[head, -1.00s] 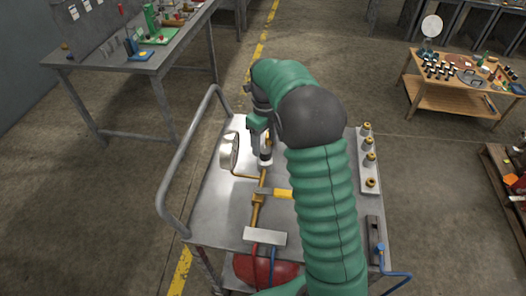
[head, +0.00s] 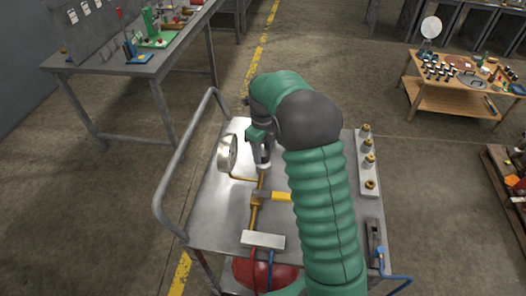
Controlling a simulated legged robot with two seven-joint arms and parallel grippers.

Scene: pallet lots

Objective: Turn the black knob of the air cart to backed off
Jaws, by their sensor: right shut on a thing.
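The air cart (head: 212,218) stands in front of me with a grey metal top and a bent tube handle (head: 172,178) on its left. A brass pipe line (head: 256,210) runs along its top to a pale regulator fitting (head: 263,162). A round gauge (head: 228,153) stands left of it. My right gripper (head: 261,146) reaches down over the fitting and is shut on the black knob, which the gripper and my green arm hide. The knob's turn position cannot be read. My left gripper is not in view.
A strip of brass couplings (head: 368,160) lies along the cart's right side. Red and blue hoses leave a pale block (head: 263,240) at the front. A grey bench (head: 120,62) stands back left, and a wooden table (head: 455,100) back right. Floor between is clear.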

